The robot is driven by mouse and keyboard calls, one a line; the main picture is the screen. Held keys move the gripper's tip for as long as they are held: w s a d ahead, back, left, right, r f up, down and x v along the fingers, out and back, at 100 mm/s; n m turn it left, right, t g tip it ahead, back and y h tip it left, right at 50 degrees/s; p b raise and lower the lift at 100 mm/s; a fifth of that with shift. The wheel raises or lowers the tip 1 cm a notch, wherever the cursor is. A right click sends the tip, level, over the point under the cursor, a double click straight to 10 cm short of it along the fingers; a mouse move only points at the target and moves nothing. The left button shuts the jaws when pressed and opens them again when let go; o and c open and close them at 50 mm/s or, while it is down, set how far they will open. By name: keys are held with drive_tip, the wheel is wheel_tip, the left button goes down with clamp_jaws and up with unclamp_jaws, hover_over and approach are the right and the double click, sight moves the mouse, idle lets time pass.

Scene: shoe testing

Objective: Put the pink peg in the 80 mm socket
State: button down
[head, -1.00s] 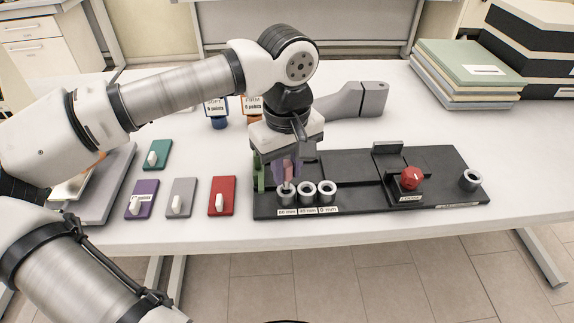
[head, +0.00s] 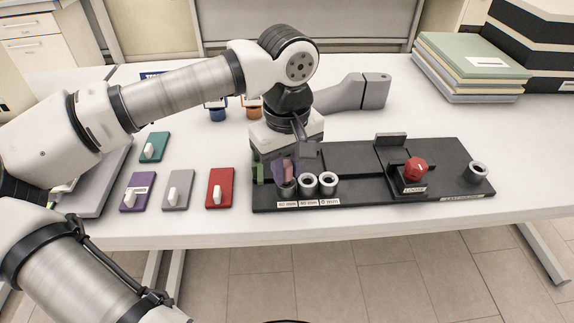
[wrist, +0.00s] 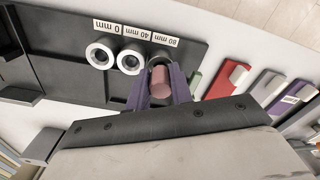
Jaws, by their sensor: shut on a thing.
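My gripper (head: 287,178) is shut on the pink peg (wrist: 160,82), with a purple finger on each side of it. The peg also shows between the fingers in the head view (head: 288,170). It is over the leftmost socket in the head view, the one at the 80 mm label (wrist: 163,39). In the wrist view the dark mouth of the 80 mm socket (wrist: 159,56) shows just past the peg's end. I cannot tell whether the peg's tip is inside it. The 40 mm socket (head: 308,185) and the 0 mm socket (head: 329,182) look empty.
The sockets stand on a black fixture (head: 365,187) with a red knob (head: 415,168) and a lone ring (head: 478,172) at right. A green post (head: 259,173) stands close left of my gripper. Several coloured switch plates, including a red one (head: 220,195), lie further left.

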sight(287, 165)
drive_tip(key=shift+f, duration=0.3)
drive_tip(key=c, duration=1.2)
unclamp_jaws()
drive_tip(key=shift+o, duration=0.2)
wheel_tip(287, 165, up, 14)
drive_tip(key=b, duration=0.1)
drive_tip(key=shift+f, duration=0.1)
